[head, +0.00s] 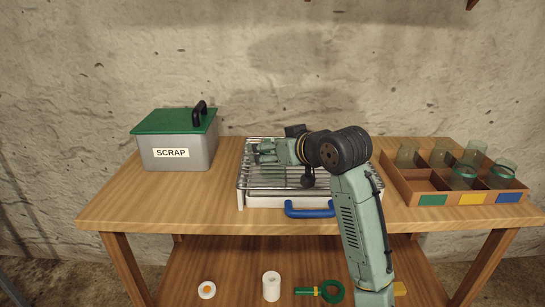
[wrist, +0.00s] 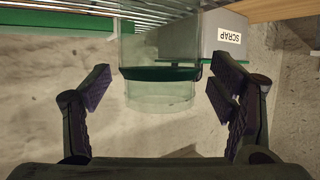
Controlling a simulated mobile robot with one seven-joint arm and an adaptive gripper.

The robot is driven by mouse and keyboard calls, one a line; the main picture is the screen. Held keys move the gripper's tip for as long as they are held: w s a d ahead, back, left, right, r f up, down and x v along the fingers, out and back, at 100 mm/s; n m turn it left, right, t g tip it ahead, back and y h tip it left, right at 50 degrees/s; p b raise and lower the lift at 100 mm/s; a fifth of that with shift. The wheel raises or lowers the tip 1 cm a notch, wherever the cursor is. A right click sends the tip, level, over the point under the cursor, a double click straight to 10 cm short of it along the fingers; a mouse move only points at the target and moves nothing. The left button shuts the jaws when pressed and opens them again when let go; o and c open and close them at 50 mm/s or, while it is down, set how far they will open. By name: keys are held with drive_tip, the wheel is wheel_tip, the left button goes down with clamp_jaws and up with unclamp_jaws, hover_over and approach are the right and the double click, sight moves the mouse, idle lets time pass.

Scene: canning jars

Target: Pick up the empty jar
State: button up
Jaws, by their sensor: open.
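A clear glass jar (wrist: 160,95) with a dark green band shows in the wrist view, which appears upside down. It is at the wire rack (wrist: 85,10), looks see-through with no contents visible, and sits between my finger pads. My gripper (wrist: 160,78) is open, with a gap between each pad and the jar. In the head view my gripper (head: 262,152) points left, low over the left part of the rack (head: 310,200). I cannot clearly make out this jar in the head view; my gripper and arm cover much of that area.
A grey scrap bin (head: 182,155) with a green lid stands at left on the wooden table (head: 140,205). A divided wooden crate (head: 402,188) at right holds several glass jars (head: 440,155). A blue handle (head: 308,209) is at the rack's front. Small items lie on the lower shelf.

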drive_tip(key=shift+c, duration=0.2)
drive_tip(key=c, duration=1.3)
